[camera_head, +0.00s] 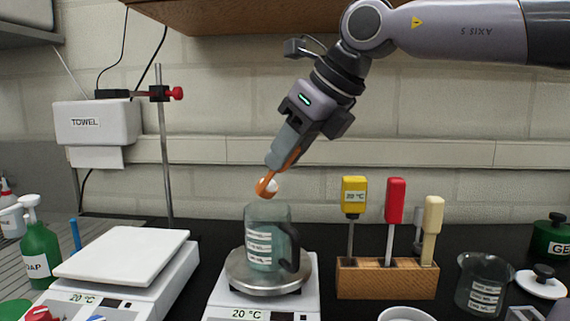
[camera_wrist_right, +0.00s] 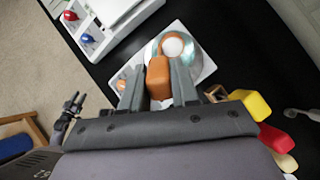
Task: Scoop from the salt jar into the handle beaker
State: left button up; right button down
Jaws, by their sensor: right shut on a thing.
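My right gripper (camera_head: 284,153) is shut on an orange scoop (camera_head: 264,188). White material (camera_head: 272,184), which looks like salt, shows in the scoop's bowl. The bowl is just above the mouth of a clear handle beaker (camera_head: 263,228), apart from it. The beaker stands upright on the round steel pan (camera_head: 237,279) of a scale, its dark handle to the right. In the right wrist view, the scoop's orange handle (camera_wrist_right: 159,77) sits between my fingers, with white below it (camera_wrist_right: 173,46). I cannot identify the salt jar.
A white scale (camera_head: 122,253) stands at left by a green soap bottle (camera_head: 40,251). A shelf (camera_head: 240,14) hangs above.

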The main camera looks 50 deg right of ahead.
jog(key=shift+s+f+t+b, duration=0.3)
jog(key=shift+f+b, duration=0.1)
jog(key=shift+b, duration=0.45)
jog(key=b, duration=0.2)
jog(key=shift+s+f+t+b, duration=0.2)
jog(key=shift+f+t+b, duration=0.05)
jog(key=shift+t+b, duration=0.15)
pick_arm(q)
notch_tip(320, 180, down, 12)
jog(key=w+d+b, duration=0.1)
jog(key=b, duration=0.9)
jog(key=w+d+r+t+h+b, duration=0.1)
jog(key=w+d+h+b, duration=0.2)
jog(key=d+b, duration=0.4)
jog(key=shift+r+m+b, duration=0.2)
jog(key=shift+m+b, duration=0.1)
jog(key=shift+b, duration=0.55)
pick_arm(e)
jog(key=shift+s+d+f+t+y, duration=0.15)
jog(key=shift+s+f+t, duration=0.35)
jog(key=shift+t, duration=0.65)
jog(key=shift+s+d+f+t+y, duration=0.1)
jog(key=shift+s+f+t+y, duration=0.25)
jog(key=shift+f+t, duration=0.55)
jog(key=shift+s+d+f+t+y, duration=0.1)
jog(key=shift+s+f+t, duration=0.3)
jog(key=shift+t, duration=0.95)
jog(key=shift+s+r, duration=0.1)
jog(key=shift+r, duration=0.05)
